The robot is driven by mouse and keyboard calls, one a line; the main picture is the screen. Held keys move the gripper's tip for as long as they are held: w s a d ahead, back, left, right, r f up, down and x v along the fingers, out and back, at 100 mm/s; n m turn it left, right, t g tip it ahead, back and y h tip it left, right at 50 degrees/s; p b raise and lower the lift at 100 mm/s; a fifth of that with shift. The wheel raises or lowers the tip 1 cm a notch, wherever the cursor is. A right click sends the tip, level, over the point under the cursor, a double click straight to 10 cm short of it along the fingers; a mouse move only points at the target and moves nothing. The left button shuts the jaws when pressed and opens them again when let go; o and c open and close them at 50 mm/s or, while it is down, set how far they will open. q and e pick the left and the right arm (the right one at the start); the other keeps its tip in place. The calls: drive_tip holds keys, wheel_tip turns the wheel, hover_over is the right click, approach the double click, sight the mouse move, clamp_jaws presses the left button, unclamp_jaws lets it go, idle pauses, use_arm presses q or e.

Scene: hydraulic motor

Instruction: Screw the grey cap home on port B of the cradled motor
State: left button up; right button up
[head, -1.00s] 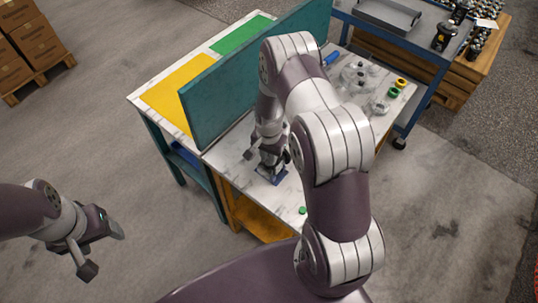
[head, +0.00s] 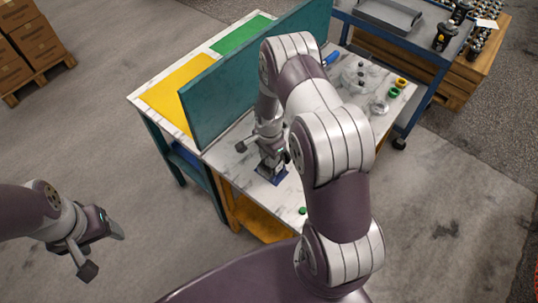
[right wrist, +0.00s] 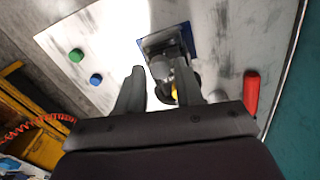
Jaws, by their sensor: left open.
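The motor (right wrist: 165,45), grey and dark, sits upright in its cradle on a blue base plate (right wrist: 191,40) on the bench; in the head view the plate (head: 270,177) shows below my right gripper (head: 271,160). In the right wrist view the right gripper's fingers (right wrist: 159,68) stand apart at the motor. A grey rounded part (right wrist: 160,69) shows between them, with a yellow spot (right wrist: 174,94) closer in. I cannot tell whether that grey part is the cap, or whether the fingers press on it. My left gripper (head: 117,232) is open and empty over the floor, away from the bench.
A green cap (right wrist: 76,55) and a blue cap (right wrist: 96,79) lie on the bench left of the motor in the wrist view. A red handle (right wrist: 251,92) lies to the right. A teal panel (head: 235,85) stands along the bench. Clear and metal parts (head: 360,75) lie at its far end.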

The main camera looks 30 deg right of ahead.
drive_tip(key=n, duration=1)
clamp_jaws()
drive_tip(key=m, duration=0.4)
drive_tip(key=shift+f, duration=0.1)
drive_tip(key=shift+m, duration=0.7)
